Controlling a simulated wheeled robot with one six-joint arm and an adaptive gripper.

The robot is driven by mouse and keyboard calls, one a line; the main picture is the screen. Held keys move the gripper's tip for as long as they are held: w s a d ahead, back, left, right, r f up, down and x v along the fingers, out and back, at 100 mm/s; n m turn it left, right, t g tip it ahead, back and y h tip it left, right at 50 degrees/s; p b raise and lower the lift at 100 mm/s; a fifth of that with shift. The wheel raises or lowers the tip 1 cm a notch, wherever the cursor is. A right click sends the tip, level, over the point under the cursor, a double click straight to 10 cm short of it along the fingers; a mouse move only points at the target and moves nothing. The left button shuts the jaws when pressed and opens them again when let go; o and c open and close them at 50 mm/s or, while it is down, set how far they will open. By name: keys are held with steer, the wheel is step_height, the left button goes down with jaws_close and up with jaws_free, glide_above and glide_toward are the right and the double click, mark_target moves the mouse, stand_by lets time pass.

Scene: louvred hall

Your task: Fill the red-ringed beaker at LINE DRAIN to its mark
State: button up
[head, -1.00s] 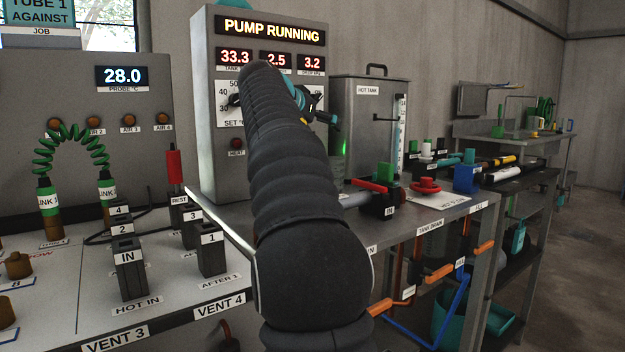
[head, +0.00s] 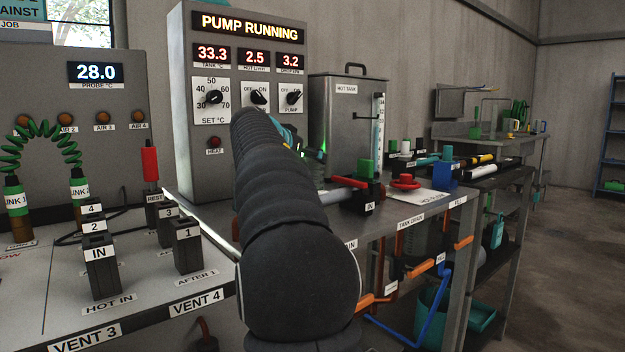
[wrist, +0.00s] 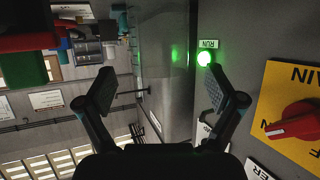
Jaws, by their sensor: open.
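I cannot make out a red-ringed beaker or a LINE DRAIN label in either view. A TANK DRAIN label (head: 411,220) is on the front edge of the pump bench, with orange-handled valves (head: 420,268) on pipes below it. My gripper (wrist: 160,93) is open and empty in the wrist view, its two fingers wide apart. It faces a grey panel side with a lit green RUN lamp (wrist: 204,58) close to the right finger. In the head view my arm hides most of the gripper, in front of the pump cabinet (head: 190,130).
The pump cabinet reads PUMP RUNNING (head: 249,28). The hot tank (head: 340,115) stands behind my arm. A red wheel (head: 406,182) and a blue block (head: 444,174) sit on the bench. A red switch (wrist: 295,125) is at the wrist view's right. Floor is clear at far right.

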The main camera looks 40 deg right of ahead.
steer(key=x, duration=0.4)
steer(key=c, duration=1.2)
steer(key=shift+c, duration=0.2)
steer(key=shift+r+p, duration=0.35)
steer(key=shift+r, duration=0.1)
steer(key=s+d+r+p, duration=0.4)
steer(key=d+r, duration=0.6)
steer(key=d, duration=0.1)
steer(key=shift+s, duration=0.2)
